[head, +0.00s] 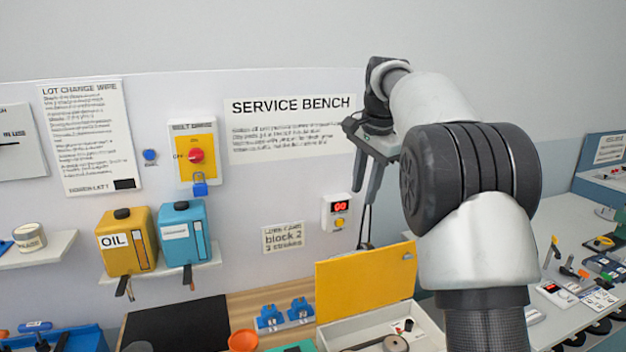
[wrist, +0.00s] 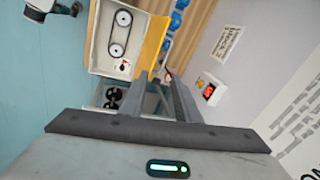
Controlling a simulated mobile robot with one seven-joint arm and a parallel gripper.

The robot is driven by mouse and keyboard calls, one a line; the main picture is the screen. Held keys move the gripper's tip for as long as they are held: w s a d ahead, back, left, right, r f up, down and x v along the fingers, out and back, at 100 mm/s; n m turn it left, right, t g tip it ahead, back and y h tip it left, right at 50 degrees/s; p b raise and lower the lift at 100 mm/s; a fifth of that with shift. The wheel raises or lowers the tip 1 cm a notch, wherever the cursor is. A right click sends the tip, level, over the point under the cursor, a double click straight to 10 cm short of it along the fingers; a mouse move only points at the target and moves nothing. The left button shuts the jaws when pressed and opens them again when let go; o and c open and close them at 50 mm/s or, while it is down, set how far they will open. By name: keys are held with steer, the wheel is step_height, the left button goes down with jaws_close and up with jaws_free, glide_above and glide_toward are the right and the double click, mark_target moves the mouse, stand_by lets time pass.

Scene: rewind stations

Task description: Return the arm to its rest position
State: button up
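My arm rises on the right of the head view and bends over to the left. My gripper (head: 364,196) hangs fingers down in front of the wall, above the yellow lid (head: 365,280) of an open box. In the wrist view my gripper (wrist: 156,88) shows two fingers with a gap between them. It is open, and I see nothing held. The open box (wrist: 104,62) with a black belt on two pulleys lies beyond the fingers there, apart from them.
A display box (head: 338,212) with red digits is on the wall near my gripper. Yellow (head: 128,240) and blue (head: 184,234) jugs stand on a small shelf at left. Blue blocks (head: 284,314) and an orange cup (head: 243,341) sit on the bench. Another bench with tools is at right.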

steer(key=s+r+n+t, duration=0.1)
steer(key=s+r+n, duration=0.15)
steer(key=s, duration=0.65)
steer(key=s+r+n, duration=0.2)
steer(key=s+n, duration=0.1)
steer(key=s, duration=0.6)
steer(key=s+f+n+t, duration=0.1)
steer(key=s+f+n, duration=0.2)
steer(key=s+f, duration=0.3)
steer(key=s+f+n, duration=0.3)
steer(key=s+f, duration=0.2)
steer(key=s, duration=0.8)
steer(key=shift+s+d+f+t+h, duration=0.15)
steer(key=shift+s+f+t+h, duration=0.2)
steer(key=shift+s+t+h, duration=0.05)
steer(key=shift+n, duration=0.25)
